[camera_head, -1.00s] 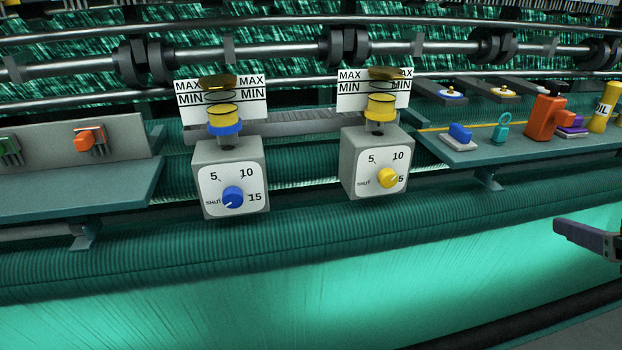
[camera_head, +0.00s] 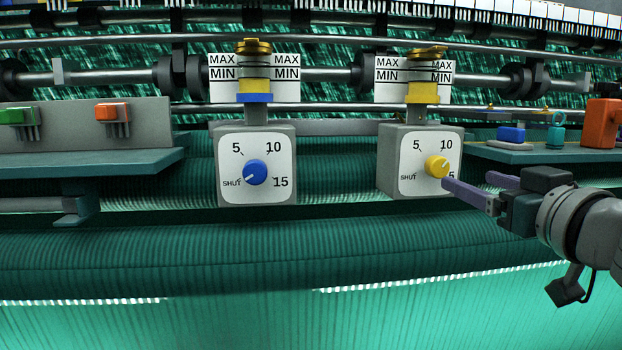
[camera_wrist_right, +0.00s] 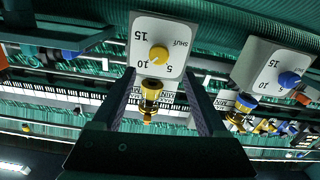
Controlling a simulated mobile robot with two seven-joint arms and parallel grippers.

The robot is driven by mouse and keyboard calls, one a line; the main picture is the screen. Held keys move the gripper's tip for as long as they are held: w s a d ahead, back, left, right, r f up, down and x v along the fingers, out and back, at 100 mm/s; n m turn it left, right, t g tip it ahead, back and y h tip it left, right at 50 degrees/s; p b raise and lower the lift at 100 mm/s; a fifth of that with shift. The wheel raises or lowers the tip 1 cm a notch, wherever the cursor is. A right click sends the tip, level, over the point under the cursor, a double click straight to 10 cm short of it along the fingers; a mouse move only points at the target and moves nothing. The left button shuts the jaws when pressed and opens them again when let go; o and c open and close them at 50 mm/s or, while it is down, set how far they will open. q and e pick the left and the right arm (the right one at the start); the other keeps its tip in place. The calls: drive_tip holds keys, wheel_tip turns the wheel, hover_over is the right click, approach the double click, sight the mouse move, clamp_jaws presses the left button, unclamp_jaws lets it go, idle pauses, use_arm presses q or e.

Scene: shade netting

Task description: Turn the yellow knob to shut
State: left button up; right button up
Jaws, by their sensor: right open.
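The yellow knob (camera_head: 437,166) sits on the white dial of the right grey box (camera_head: 392,165), under a yellow-collared cup. Its pale pointer line appears to slant up and right, away from the SHUT mark at lower left. My right gripper (camera_head: 472,184) is open and empty, just right of the knob and apart from it, with its fingers towards the box. In the right wrist view the picture is upside down, and the knob (camera_wrist_right: 158,54) shows between the two fingers (camera_wrist_right: 160,80), beyond their tips. My left gripper is not in view.
A similar grey box with a blue knob (camera_head: 255,172) stands to the left. A shelf (camera_head: 530,155) with a blue block and an orange item lies right of the yellow knob, behind my gripper. Another shelf (camera_head: 150,147) is at left. Dark ribbed netting rolls run below.

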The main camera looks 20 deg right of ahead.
sight(441, 168)
drive_tip(key=x, duration=0.9)
drive_tip(key=shift+d, duration=0.15)
drive_tip(key=shift+c, duration=0.2)
clamp_jaws()
